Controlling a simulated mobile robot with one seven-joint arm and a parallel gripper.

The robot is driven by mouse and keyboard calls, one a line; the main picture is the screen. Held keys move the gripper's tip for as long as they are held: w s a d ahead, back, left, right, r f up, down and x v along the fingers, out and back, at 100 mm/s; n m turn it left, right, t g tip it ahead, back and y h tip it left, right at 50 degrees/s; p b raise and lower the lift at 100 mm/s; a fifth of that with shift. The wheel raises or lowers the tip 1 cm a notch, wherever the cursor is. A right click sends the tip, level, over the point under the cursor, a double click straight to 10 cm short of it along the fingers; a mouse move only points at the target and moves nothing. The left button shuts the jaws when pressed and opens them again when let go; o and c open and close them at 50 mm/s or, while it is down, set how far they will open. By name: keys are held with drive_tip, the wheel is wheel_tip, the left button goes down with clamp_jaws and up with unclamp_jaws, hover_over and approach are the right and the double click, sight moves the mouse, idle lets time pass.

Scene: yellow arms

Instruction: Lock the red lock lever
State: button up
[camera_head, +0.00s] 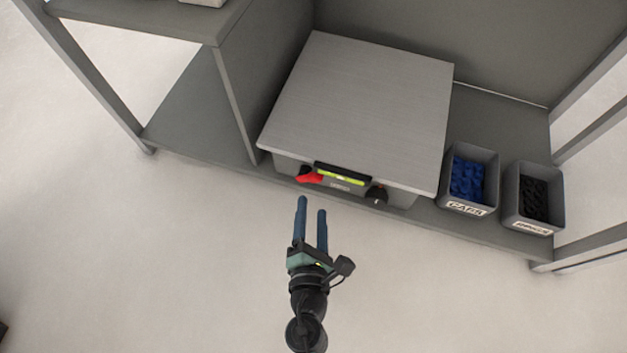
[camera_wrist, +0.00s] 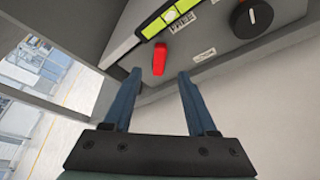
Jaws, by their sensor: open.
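The red lock lever (camera_head: 310,175) is on the front of a grey box (camera_head: 362,100), at the left of a black handle with a yellow-green strip. In the wrist view the lever (camera_wrist: 159,59) stands roughly upright, beyond the fingertips and between their lines. My gripper (camera_head: 312,205) is open and empty, just in front of the box and apart from the lever. Its two blue fingers also show in the wrist view (camera_wrist: 160,76).
A black knob (camera_head: 377,195) is right of the lever on the box front. Bins of blue parts (camera_head: 487,210) and black parts (camera_head: 556,225) stand to the right. A grey upright panel (camera_head: 238,105) is at the left. The floor in front is clear.

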sight(313, 181)
drive_tip(key=x, duration=0.8)
drive_tip(key=shift+w, duration=0.15)
clamp_jaws()
